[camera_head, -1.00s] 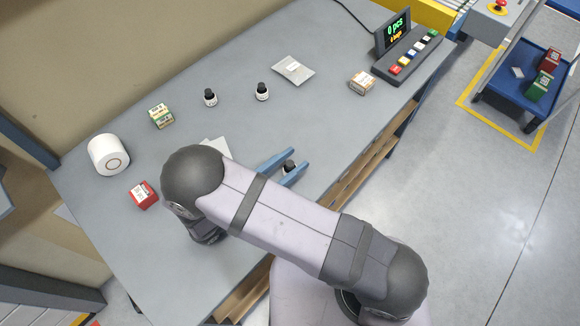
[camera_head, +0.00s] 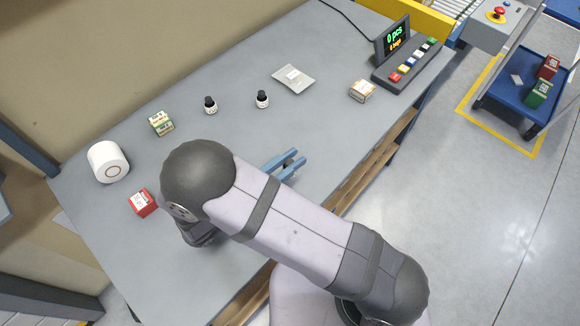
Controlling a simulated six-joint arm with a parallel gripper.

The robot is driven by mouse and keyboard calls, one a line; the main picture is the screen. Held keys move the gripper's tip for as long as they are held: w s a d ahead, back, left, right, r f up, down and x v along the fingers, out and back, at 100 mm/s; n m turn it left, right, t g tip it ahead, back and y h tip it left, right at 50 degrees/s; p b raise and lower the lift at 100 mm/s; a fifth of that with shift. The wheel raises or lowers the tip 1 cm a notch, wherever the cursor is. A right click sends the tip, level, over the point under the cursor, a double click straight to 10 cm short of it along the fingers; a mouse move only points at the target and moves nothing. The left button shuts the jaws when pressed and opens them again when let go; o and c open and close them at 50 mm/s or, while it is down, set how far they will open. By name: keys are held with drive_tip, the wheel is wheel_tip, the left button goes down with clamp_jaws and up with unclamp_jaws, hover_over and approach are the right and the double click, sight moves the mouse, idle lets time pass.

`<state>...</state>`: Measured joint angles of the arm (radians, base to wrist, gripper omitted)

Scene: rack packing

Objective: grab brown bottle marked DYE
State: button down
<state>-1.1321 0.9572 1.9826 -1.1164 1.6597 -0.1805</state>
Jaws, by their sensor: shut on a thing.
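My gripper (camera_head: 290,161) shows as two blue fingers beyond my arm, over the front middle of the table. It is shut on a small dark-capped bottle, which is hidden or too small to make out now. Two other small bottles with black caps and white labels stand upright at the back: the left bottle (camera_head: 210,105) and the right bottle (camera_head: 262,99). No label reading DYE can be read on any bottle from here.
On the grey table (camera_head: 330,130) are a white roll (camera_head: 108,162), a red box (camera_head: 143,203), a green-yellow box (camera_head: 161,123), a flat grey packet (camera_head: 293,79), a tan box (camera_head: 362,91) and a button panel with display (camera_head: 408,62). A blue cart (camera_head: 520,90) stands right.

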sight(290, 162)
drive_tip(key=shift+r, duration=2.9)
